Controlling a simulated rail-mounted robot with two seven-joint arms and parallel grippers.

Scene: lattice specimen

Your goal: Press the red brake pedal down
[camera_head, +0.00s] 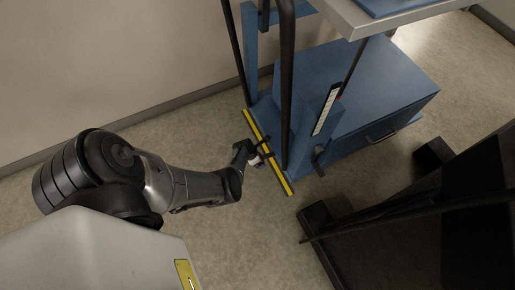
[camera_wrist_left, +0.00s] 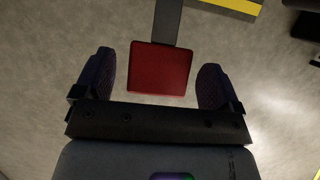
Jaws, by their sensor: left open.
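The red brake pedal (camera_wrist_left: 160,68) is a flat, roughly square pad at the end of a grey arm (camera_wrist_left: 168,22) in the left wrist view. My left gripper (camera_wrist_left: 155,80) is open, with one dark finger on each side of the pad and a gap on both sides. Nothing is held. In the head view my left gripper (camera_head: 264,152) is low by the yellow-edged end of a blue cart (camera_head: 350,85). The pedal cannot be made out clearly there. Whether the gripper touches it cannot be told. My right gripper is not in view.
A yellow strip (camera_head: 282,178) runs along the cart's lower edge. Black upright tubes (camera_head: 287,70) rise close beyond my gripper. A dark structure (camera_head: 430,225) stands at the lower right. The floor (camera_head: 240,230) in front of the cart is clear.

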